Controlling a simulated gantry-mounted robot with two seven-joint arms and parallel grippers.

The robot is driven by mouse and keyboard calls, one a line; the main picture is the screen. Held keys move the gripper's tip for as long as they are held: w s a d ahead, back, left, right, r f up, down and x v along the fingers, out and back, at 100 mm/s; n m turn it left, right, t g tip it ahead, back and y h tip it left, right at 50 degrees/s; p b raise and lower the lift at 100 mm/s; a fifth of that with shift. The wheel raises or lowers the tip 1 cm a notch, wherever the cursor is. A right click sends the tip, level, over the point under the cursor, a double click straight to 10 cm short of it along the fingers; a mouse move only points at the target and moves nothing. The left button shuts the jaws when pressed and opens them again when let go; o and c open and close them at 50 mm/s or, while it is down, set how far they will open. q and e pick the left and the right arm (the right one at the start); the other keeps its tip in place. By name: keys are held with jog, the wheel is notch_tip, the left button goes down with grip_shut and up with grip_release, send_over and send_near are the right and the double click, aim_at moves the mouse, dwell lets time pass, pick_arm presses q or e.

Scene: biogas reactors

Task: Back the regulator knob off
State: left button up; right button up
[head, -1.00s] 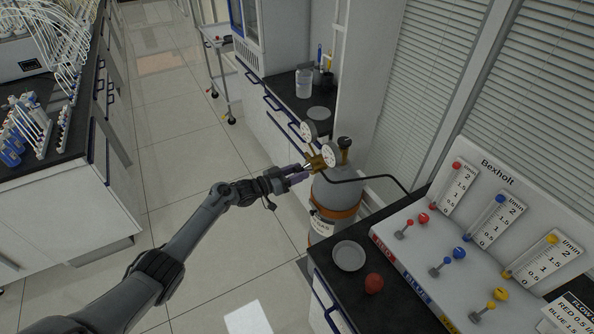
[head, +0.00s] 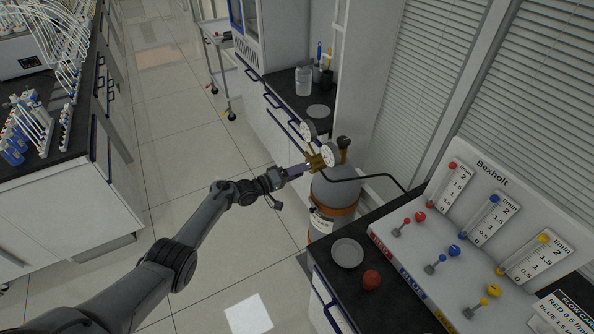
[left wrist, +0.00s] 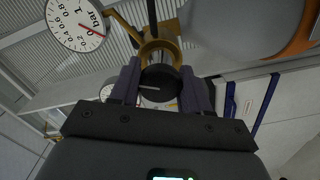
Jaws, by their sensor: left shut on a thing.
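The regulator is a brass body (head: 317,163) with round white gauges on top of a grey gas cylinder with an orange band (head: 336,193). My left gripper (head: 303,169) reaches it from the left. In the left wrist view the regulator knob (left wrist: 160,88) is a dark round disc with a white line on it. It sits between the two fingers of my left gripper (left wrist: 161,92), which are shut on it. A brass ring shows just behind the knob. A gauge (left wrist: 75,24) marked "bar" has its red needle pointing to the lower right. My right gripper is not in view.
A black hose runs from the regulator to the bench at right. That bench holds a grey dish (head: 347,253), a red ball-like object (head: 371,280) and the Bexholt flow panel (head: 487,180). A counter with a clear container (head: 303,82) stands behind. Floor at left is open.

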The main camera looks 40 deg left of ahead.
pick_arm(q)
jog(key=n, duration=0.4)
jog(key=shift+n+p, duration=0.3)
jog(key=shift+n, duration=0.1)
dwell(0.4)
jog(key=o, duration=0.9)
jog(key=shift+o, duration=0.2)
jog(key=p+v, duration=0.4)
jog(key=v, duration=0.7)
